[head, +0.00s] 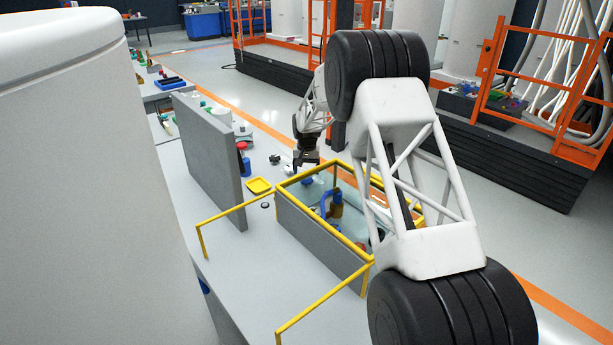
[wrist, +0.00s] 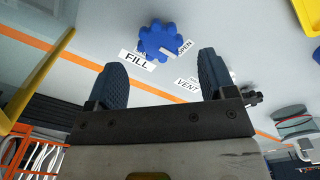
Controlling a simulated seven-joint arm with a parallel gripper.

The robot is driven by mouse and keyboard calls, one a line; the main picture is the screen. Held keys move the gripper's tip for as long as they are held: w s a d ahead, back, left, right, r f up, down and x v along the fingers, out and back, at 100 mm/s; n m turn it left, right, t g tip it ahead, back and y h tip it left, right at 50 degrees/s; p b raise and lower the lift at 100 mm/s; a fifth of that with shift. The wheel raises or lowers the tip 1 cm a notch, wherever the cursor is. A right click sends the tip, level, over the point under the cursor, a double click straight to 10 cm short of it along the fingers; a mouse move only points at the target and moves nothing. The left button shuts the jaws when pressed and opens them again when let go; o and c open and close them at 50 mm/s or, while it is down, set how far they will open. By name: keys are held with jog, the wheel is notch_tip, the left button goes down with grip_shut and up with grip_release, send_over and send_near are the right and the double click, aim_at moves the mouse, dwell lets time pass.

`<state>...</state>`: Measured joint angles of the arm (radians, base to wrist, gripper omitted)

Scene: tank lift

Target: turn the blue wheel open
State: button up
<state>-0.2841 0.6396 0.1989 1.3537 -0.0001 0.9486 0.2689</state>
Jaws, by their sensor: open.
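The blue wheel (wrist: 158,40) has a lobed rim and shows near the top middle of the wrist view, with a pale bar or mark on its right side. Labels around it read FILL (wrist: 137,60), OPEN and VENT; one finger partly covers VENT. My gripper (wrist: 161,62) is open and empty. Its two dark ribbed fingers point toward the wheel, one on each side of it and short of it in the picture. In the head view my gripper (head: 306,160) hangs beyond the tank's far end. I cannot make out the wheel for certain there.
A grey tank with a yellow rim (head: 322,236) stands on the table, holding a blue item and a brown item. Yellow rails (head: 318,302) stand near the front.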

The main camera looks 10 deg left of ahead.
jog(key=shift+r, duration=1.9)
jog(key=shift+r, duration=0.1)
